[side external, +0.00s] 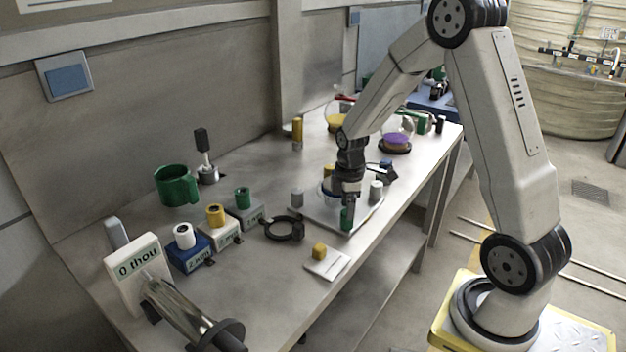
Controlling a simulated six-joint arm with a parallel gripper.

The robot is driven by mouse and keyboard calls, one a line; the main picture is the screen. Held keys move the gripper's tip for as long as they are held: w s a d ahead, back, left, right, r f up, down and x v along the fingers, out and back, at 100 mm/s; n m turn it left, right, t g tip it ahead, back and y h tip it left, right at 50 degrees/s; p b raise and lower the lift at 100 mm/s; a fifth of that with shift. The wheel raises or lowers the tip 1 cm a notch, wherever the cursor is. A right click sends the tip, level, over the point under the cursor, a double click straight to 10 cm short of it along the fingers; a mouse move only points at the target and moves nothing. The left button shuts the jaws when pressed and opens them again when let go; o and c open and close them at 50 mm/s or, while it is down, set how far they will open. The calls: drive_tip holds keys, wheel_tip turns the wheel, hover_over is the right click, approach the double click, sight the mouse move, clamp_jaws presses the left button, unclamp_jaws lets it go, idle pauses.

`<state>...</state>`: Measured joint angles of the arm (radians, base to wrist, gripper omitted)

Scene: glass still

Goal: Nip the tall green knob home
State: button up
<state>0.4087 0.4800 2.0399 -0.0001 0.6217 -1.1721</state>
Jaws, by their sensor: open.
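My gripper (349,205) points down over the pale square plate (365,219) in the middle of the bench. A green upright knob (347,218) stands at the plate's near edge, right at my fingertips. The fingers partly cover its top, and I cannot tell whether they are around it or just above it. My gripper is open. Another green knob (242,197) stands on a grey block at the left. A grey knob (297,197) and a white knob (376,190) stand on the plate on either side of my gripper.
A black ring (284,229) lies left of the plate. A yellow knob on a small white tile (326,263) is in front. A green mug (177,186), blocks with white and yellow knobs, and a "0 thou" block (140,262) stand left. Round flasks (396,136) stand behind.

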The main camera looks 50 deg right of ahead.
drive_tip(key=shift+f, duration=1.95)
clamp_jaws()
